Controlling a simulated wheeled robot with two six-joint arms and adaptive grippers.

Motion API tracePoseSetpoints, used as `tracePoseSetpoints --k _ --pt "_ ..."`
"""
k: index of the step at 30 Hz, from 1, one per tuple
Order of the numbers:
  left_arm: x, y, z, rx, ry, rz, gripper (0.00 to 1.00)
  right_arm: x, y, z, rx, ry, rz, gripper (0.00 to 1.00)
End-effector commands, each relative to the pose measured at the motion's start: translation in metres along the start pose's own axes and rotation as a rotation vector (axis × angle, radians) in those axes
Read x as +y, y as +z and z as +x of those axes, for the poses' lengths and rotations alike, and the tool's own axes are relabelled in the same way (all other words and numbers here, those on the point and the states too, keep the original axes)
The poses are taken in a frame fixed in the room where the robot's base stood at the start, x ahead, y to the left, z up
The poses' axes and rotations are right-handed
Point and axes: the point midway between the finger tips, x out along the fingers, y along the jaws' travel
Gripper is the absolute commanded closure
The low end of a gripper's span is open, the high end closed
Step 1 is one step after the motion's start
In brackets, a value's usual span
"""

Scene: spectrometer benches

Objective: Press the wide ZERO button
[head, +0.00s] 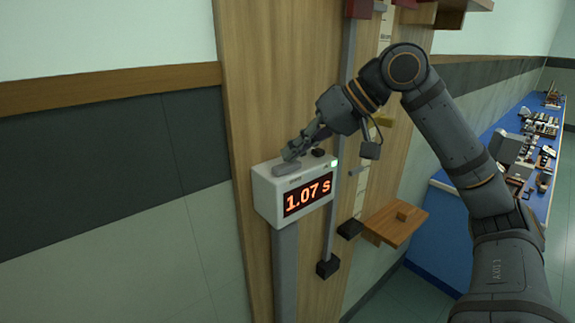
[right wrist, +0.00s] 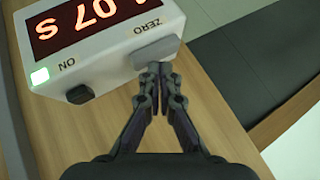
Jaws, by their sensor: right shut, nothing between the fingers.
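The wide grey ZERO button (head: 287,168) is on top of a white timer box (head: 262,195) whose display reads 1.07 s. In the right wrist view the button (right wrist: 157,50) lies beside the printed word ZERO. My right gripper (head: 291,152) is shut and empty, with its fingertips (right wrist: 153,70) at the button's near edge. I cannot tell whether they touch it. My left gripper is not in view.
A small dark knob (right wrist: 79,93) marked ON and a lit green lamp (right wrist: 40,76) are on the same box. A wooden board (head: 245,100) stands behind it. A wooden shelf (head: 392,228) juts out at right. Blue benches (head: 455,187) hold instruments.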

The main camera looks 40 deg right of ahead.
Motion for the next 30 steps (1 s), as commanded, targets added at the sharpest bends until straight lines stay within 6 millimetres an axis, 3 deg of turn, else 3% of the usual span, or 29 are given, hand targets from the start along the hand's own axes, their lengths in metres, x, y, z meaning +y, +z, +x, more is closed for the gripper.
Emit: tracePoseSetpoints --k 11,30 --pt "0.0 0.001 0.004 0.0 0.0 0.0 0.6 0.002 0.003 0.003 -0.001 0.0 0.0 1.0" --pt "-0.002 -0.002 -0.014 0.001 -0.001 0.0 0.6 -0.007 -0.007 -0.009 0.0 0.0 0.0 1.0"
